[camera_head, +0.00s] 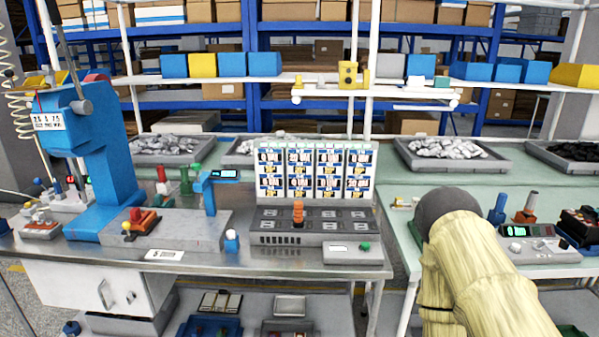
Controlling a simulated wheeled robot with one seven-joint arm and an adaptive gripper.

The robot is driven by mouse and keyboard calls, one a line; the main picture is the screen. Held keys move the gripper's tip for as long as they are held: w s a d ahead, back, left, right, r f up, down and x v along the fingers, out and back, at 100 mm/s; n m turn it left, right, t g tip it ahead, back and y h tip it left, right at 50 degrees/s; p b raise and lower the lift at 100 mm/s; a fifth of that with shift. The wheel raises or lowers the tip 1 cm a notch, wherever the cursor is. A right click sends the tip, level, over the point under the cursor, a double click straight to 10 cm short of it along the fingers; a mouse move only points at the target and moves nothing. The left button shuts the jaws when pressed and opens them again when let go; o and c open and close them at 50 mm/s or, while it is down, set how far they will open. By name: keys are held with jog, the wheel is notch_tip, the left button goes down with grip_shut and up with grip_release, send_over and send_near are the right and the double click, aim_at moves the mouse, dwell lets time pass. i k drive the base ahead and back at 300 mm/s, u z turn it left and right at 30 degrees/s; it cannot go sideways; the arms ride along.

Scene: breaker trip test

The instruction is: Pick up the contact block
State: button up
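I cannot tell for sure which part is the contact block. Small parts on the left metal bench (330,275) include an orange ribbed piece (298,212) standing upright on the grey slotted test unit (285,232). My gripper is out of view. A pale arm section with a dark rounded end rises at the lower right and hides part of the right bench.
A panel of label cards (315,175) stands behind the test unit. A low box with a green button (355,252) is at its right. Grey trays of metal parts (450,150) lie at the back. The right bench (540,268) holds a meter and coloured tools.

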aim_at(298, 222)
jog(key=u, duration=3.7)
jog(key=k, duration=2.15)
jog(key=z, duration=1.95)
